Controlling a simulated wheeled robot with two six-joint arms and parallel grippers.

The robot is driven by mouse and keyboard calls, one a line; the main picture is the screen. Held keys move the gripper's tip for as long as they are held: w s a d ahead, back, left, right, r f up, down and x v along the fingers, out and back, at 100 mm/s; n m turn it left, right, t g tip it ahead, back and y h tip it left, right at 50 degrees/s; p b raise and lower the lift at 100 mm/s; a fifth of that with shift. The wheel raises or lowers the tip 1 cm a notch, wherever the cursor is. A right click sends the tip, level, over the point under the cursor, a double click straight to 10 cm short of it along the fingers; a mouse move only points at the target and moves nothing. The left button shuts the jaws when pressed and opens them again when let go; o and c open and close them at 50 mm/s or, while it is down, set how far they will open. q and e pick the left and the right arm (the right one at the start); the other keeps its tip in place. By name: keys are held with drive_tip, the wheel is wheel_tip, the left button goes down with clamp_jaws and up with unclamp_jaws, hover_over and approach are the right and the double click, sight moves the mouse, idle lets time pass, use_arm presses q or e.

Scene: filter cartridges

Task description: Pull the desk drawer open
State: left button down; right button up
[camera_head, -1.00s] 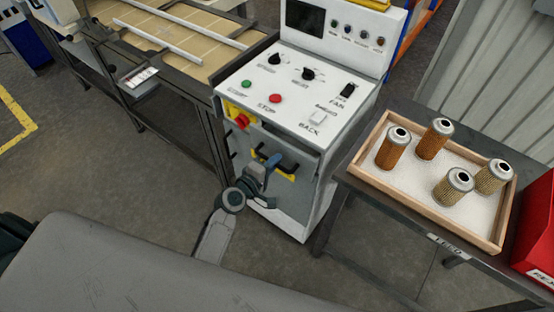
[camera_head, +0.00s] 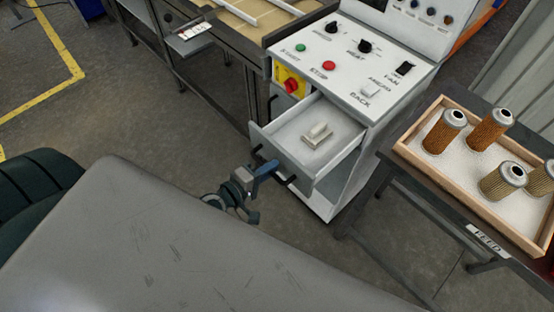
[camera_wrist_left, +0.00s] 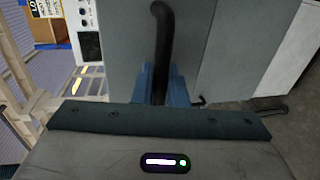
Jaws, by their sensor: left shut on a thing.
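The desk drawer (camera_head: 338,140) stands well out of the white control cabinet, and its inside shows. A small pale block-shaped object (camera_head: 317,135) lies on its floor. The dark handle (camera_head: 288,180) runs along the drawer's front. My left gripper (camera_head: 268,170) is at that handle, its blue fingers shut on it. In the left wrist view the black curved handle (camera_wrist_left: 161,45) passes between the blue fingers (camera_wrist_left: 164,85) in front of the grey drawer front (camera_wrist_left: 115,40). My right gripper is out of view.
The cabinet's panel (camera_head: 350,65) carries knobs, buttons and switches. To the right a table holds a wooden tray (camera_head: 430,175) with several filter cartridges (camera_head: 492,130). A conveyor bench (camera_head: 200,45) stands behind left. Open floor (camera_head: 150,120) lies to the left.

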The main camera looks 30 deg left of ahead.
use_arm(q)
drive_tip(key=shift+s, duration=0.1)
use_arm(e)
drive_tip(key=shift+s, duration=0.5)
use_arm(q)
drive_tip(key=c, duration=1.5)
unclamp_jaws()
drive_tip(key=shift+c, duration=0.2)
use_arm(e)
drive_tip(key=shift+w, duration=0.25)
use_arm(q)
drive_tip(key=shift+s, duration=0.1)
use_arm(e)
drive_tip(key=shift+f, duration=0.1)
